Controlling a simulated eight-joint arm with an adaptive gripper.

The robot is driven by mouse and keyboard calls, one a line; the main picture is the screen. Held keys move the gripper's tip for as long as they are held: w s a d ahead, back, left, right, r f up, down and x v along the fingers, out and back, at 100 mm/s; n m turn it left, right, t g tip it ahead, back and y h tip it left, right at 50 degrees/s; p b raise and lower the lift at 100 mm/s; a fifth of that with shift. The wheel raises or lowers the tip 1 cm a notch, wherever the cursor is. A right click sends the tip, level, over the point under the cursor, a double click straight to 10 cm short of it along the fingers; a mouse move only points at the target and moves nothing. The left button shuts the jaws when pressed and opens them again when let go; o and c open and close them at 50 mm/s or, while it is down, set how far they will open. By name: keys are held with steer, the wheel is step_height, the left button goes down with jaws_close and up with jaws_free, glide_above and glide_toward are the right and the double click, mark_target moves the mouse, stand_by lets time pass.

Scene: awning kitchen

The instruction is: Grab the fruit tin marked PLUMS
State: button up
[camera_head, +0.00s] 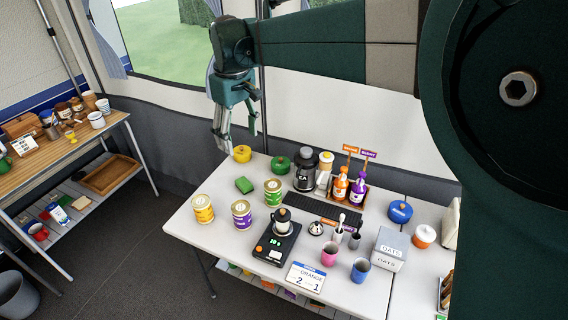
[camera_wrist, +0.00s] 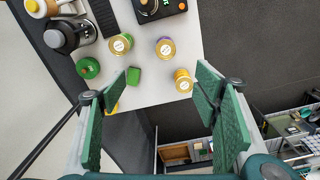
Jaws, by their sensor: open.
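Three fruit tins with pale gold lids stand upright at the left of the white table: a yellow tin (camera_head: 203,209), a purple tin (camera_head: 242,215) and a green tin (camera_head: 273,194). Their lettering is too small to read, so I cannot confirm which says PLUMS; the purple colour fits plums. My gripper (camera_head: 222,148) is open and empty, above and behind the table's far left corner. In the wrist view the purple tin (camera_wrist: 165,48), yellow tin (camera_wrist: 183,82) and green tin (camera_wrist: 121,45) lie beyond the open fingers (camera_wrist: 160,84), apart from them.
A green block (camera_head: 244,185), a yellow round pot (camera_head: 242,153) and a green round pot (camera_head: 280,164) are near the tins. A black scale (camera_head: 270,250) carrying a metal pot stands right of the purple tin. The table's front left corner is clear. A wooden side table (camera_head: 70,143) stands left.

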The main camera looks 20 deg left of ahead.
mark_target(241, 206)
steer(key=a+f, duration=0.1)
steer(key=f, duration=0.9)
steer(key=a+f, duration=0.1)
steer(key=f, duration=0.9)
steer(key=s+a+f, duration=0.1)
steer(key=f, duration=0.9)
steer(key=shift+f, duration=0.6)
steer(key=shift+f, duration=1.25)
steer(key=shift+f, duration=0.1)
steer(key=shift+f+b, duration=0.6)
steer(key=shift+f, duration=1.9)
steer(key=shift+c, duration=0.2)
